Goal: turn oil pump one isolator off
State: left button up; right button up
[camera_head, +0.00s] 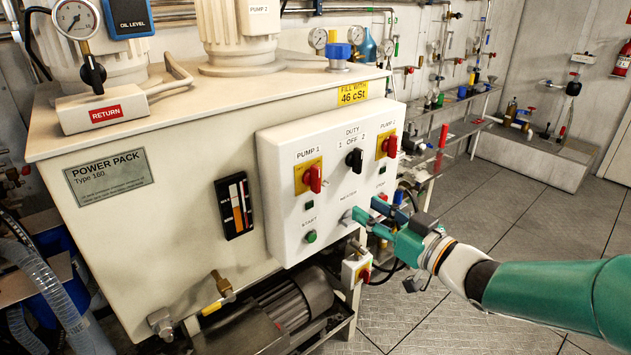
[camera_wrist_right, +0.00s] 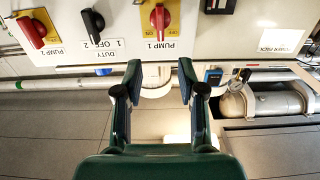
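A white control box with several switches sits on the front of the power pack. The pump 1 isolator (camera_head: 315,178), a red rotary handle on a yellow plate, is at its upper left in the head view. In the wrist view, which appears upside down, this red handle (camera_wrist_right: 160,18) is at top centre, its grip roughly vertical. My right gripper (camera_head: 362,211) is in front of the box's lower right part, below and right of the isolator and apart from it. In the wrist view my right gripper (camera_wrist_right: 160,78) has its fingers spread with nothing between them. My left gripper is out of view.
The black duty knob (camera_head: 354,159) and red pump 2 isolator (camera_head: 389,145) are to the right of the pump 1 isolator. A green start button (camera_head: 311,237) is below it. A small switch box (camera_head: 356,269) hangs below the panel. Open floor (camera_head: 530,215) lies to the right.

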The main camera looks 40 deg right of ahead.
aim_at(319, 180)
jog(key=w+p, duration=0.1)
jog(key=w, duration=0.4)
jog(key=w+a+p, duration=0.1)
jog(key=w, duration=0.3)
jog(key=w+p, duration=0.1)
jog(key=w, duration=0.4)
jog(key=shift+w+a, duration=0.15)
jog(key=shift+w, duration=0.2)
